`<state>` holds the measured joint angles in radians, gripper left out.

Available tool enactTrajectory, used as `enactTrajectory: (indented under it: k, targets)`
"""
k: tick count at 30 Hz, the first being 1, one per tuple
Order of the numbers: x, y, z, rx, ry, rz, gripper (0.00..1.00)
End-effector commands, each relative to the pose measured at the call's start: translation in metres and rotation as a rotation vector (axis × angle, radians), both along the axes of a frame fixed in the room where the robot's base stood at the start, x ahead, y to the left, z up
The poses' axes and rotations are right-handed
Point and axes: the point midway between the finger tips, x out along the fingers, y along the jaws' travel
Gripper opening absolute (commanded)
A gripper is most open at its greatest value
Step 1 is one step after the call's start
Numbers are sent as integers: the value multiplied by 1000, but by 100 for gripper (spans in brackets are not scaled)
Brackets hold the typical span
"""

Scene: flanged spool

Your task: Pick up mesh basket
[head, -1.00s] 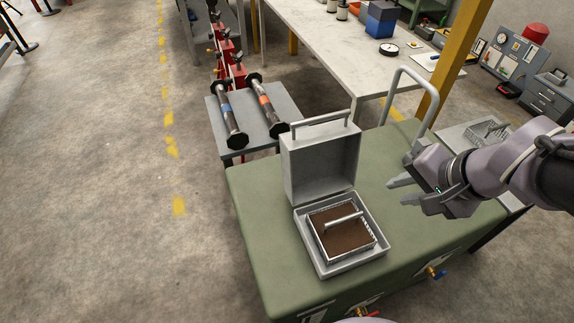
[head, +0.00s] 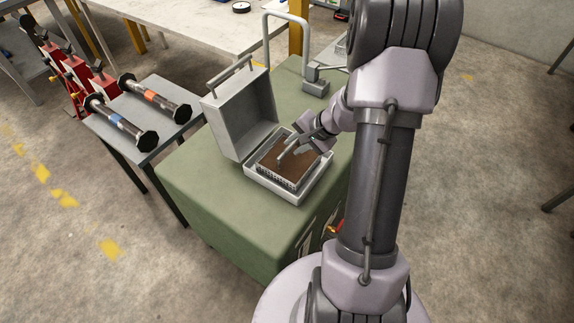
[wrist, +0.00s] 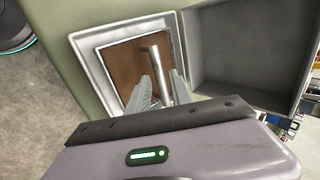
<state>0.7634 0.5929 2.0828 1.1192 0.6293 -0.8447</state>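The mesh basket (head: 272,178) has a brown fill and a grey bar handle across its top. It sits inside the lower half of an open grey case (head: 288,196) on a green bench. My gripper (head: 294,150) is over the basket, at the handle. In the wrist view, the gripper (wrist: 161,77) is open, with one finger on each side of the handle (wrist: 158,58). Whether either finger touches the handle I cannot tell. The brown top of the basket (wrist: 122,65) shows left of the fingers. In the head view, my gripper hides part of the handle.
The case lid (head: 238,115) stands upright behind the basket. A grey hoop-shaped stand (head: 306,40) rises from the bench's far end. A small grey table (head: 150,103) with two flanged spools (head: 122,122) stands to the left. Open floor lies at the front left.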

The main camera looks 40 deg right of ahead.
Motion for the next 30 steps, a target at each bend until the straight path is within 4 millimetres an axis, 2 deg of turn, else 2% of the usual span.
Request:
enactTrajectory:
  k: [4, 9, 12, 19, 23, 30]
  targets:
    - [9, 4, -17, 0, 0, 2, 26]
    - [24, 11, -48, 0, 1, 4, 26]
    - [30, 13, -56, -1, 1, 1, 26]
    - [31, 13, -55, -1, 1, 1, 24]
    - [31, 13, -54, -1, 1, 1, 0]
    - [30, 13, -55, -1, 1, 1, 0]
